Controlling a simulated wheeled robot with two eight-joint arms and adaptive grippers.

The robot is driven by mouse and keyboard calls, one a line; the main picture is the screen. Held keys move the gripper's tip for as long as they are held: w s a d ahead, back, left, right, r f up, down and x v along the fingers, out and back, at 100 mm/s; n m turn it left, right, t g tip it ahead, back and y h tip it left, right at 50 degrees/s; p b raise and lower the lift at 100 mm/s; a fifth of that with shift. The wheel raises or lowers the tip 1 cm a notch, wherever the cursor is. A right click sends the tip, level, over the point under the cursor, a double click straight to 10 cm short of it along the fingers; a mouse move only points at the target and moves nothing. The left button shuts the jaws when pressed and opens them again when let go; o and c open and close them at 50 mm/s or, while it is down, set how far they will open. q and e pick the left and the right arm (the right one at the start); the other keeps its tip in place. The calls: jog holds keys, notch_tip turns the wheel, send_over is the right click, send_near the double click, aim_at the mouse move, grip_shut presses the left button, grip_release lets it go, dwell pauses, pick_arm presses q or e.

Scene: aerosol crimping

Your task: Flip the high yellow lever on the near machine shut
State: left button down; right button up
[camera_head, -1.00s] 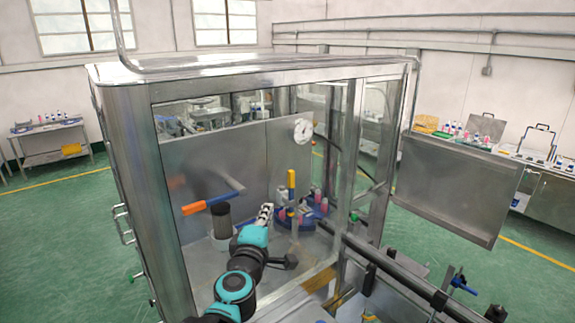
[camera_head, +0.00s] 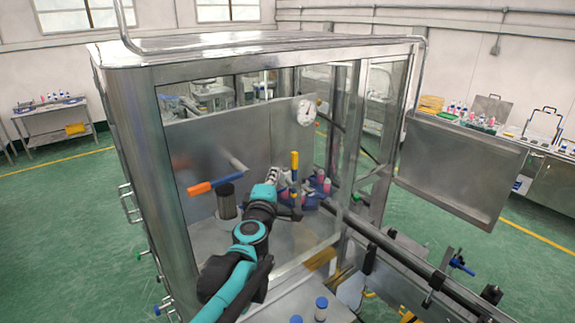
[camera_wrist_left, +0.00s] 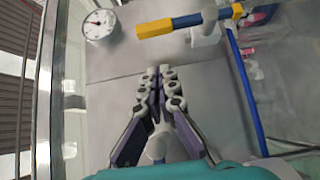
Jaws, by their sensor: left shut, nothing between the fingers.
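The yellow lever (camera_head: 294,162) stands upright inside the near machine (camera_head: 128,140), with a blue part below its yellow top. A yellow and blue handle (camera_wrist_left: 157,28), which looks like the same lever, crosses the top of the left wrist view. My left gripper (camera_head: 273,173) is inside the machine, just left of the lever and at about its height. In the left wrist view the fingers (camera_wrist_left: 160,72) are together and empty, pointing toward the back panel, with a visible gap to the handle. My right gripper is not in view.
An orange-ended lever (camera_head: 199,188) and a dark cylinder (camera_head: 226,200) are to the left of my gripper. Several small bottles (camera_head: 318,187) stand right of the lever. A gauge (camera_head: 306,112) is on the back panel. The frame's front post (camera_head: 347,150) is to the right.

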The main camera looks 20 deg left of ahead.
pick_arm(q)
jog(key=w+d+p, duration=0.1)
jog(key=w+d, duration=0.1)
jog(key=w, duration=0.4)
